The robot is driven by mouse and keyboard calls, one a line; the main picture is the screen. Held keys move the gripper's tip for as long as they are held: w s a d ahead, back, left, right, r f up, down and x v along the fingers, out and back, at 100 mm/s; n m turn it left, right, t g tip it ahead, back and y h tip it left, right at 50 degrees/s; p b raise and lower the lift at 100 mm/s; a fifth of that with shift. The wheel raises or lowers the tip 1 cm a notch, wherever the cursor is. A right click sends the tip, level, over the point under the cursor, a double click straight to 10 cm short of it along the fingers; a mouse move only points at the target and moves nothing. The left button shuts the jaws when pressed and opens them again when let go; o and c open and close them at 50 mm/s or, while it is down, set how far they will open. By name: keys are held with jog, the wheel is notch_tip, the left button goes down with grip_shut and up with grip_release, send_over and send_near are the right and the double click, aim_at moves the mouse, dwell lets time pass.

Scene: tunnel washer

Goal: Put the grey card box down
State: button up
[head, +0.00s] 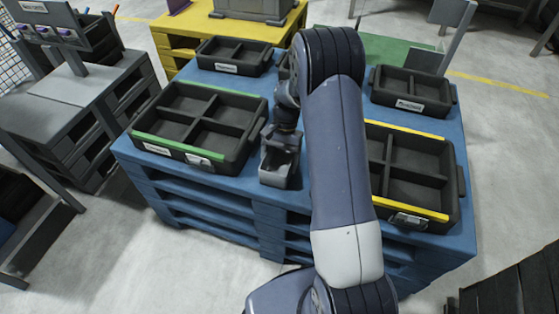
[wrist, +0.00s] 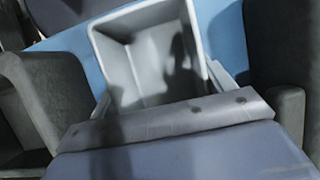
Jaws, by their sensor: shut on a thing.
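The grey card box (head: 275,170) is a small open-topped box at the front edge of the blue pallet (head: 262,200), between two black trays. In the wrist view the box (wrist: 150,55) shows its open, empty-looking inside, with blue surface behind it. My gripper (head: 281,140) reaches down to the box from behind and is shut on it. In the wrist view my gripper (wrist: 170,108) is at the box's near wall. I cannot tell whether the box's underside touches the pallet top.
A green-edged black tray (head: 222,157) stands left of the box, and a yellow-edged black tray (head: 449,180) stands to the right. Smaller black trays (head: 258,56) (head: 432,108) stand at the back. Grey workbenches (head: 50,112) are at the left. Room beside the box is narrow.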

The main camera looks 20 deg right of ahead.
jog(key=shift+f, duration=0.15)
jog(key=o, duration=1.1)
jog(key=p+v, duration=0.1)
jog(key=v, duration=1.1)
jog(key=shift+r+p, duration=0.25)
jog(key=shift+p, duration=0.1)
